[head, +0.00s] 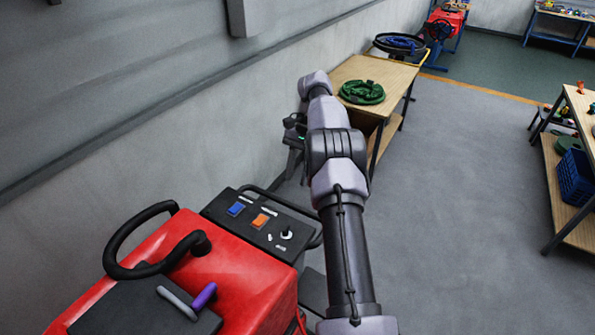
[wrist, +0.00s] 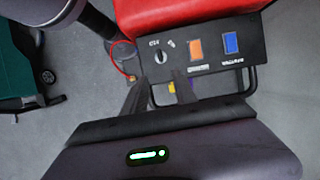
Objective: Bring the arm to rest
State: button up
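My arm reaches forward from the bottom of the head view, bends near the wooden table and hangs its wrist toward the wall. My gripper (head: 291,165) points down beyond the red scrubber's control panel (head: 262,223) in the head view, partly hidden by my arm. In the wrist view my gripper (wrist: 160,84) shows two dark fingers with a gap between them; it is open, with nothing held. Beyond the fingers is the panel with its orange button, blue button and key switch. I cannot tell how far the fingertips are from the panel.
The red scrubber (head: 243,284) with its black steering loop stands at the lower left near the grey wall. A table (head: 384,75) bears a coiled green hose (head: 361,92). A shelf with a blue crate (head: 576,180) stands at right. The middle floor is clear.

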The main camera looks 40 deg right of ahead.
jog(key=shift+a, duration=0.1)
dwell(0.3)
jog(key=s+a+r+n+t+h+b, duration=0.1)
jog(key=s+a+n+t+b, duration=0.2)
jog(key=a+b, duration=0.75)
jog(key=s+a+r+n+h+b, duration=0.25)
jog(key=s+a+b, duration=0.4)
jog(key=a, duration=0.65)
jog(key=s+a+f+n+t+b, duration=0.2)
jog(key=s+a+f+b, duration=0.3)
jog(key=s+f, duration=0.3)
jog(key=s+a+f+n+t+y+b, duration=0.1)
jog(key=s+a+f+n+t+b, duration=0.1)
jog(key=s+a+f+b, duration=0.3)
jog(key=s+f+b, duration=0.2)
jog(key=s, duration=0.1)
jog(key=shift+a+f, duration=0.25)
jog(key=shift+f, duration=0.1)
